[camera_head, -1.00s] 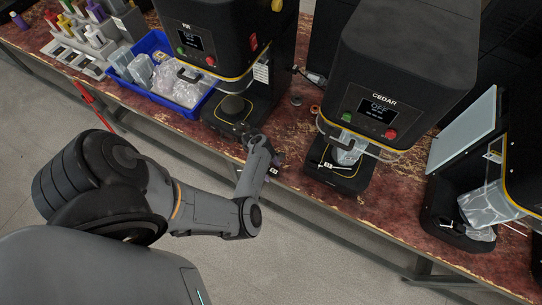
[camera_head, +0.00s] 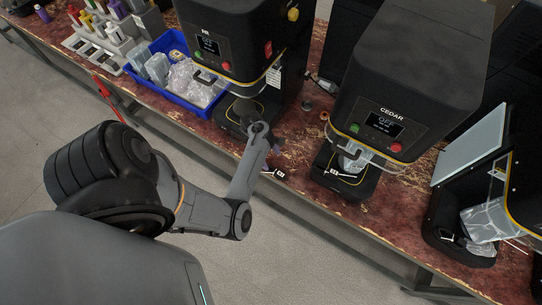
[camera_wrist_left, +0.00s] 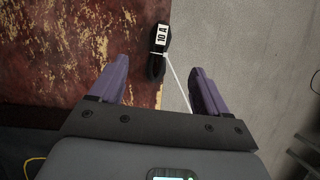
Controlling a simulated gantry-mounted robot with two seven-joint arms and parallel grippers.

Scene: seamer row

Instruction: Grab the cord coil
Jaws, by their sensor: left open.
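The cord coil is a small black bundle with a white "10 A" label. It lies at the table's front edge in the head view (camera_head: 270,172), between the FIR and CEDAR machines. In the left wrist view the coil (camera_wrist_left: 155,66) lies along the edge, with a thin white strand running toward the right-hand finger. My left gripper (camera_wrist_left: 158,66) is open, its purple fingers apart with the coil ahead of and between them in the picture. The gripper is mostly hidden by my arm in the head view (camera_head: 273,149). My right gripper is out of view.
The FIR machine (camera_head: 222,28) stands behind my left arm and the CEDAR machine (camera_head: 408,80) to its right. A blue bin (camera_head: 139,76) of clear bags is at left. A small round dark part (camera_head: 307,105) lies on the worn red table (camera_head: 300,150).

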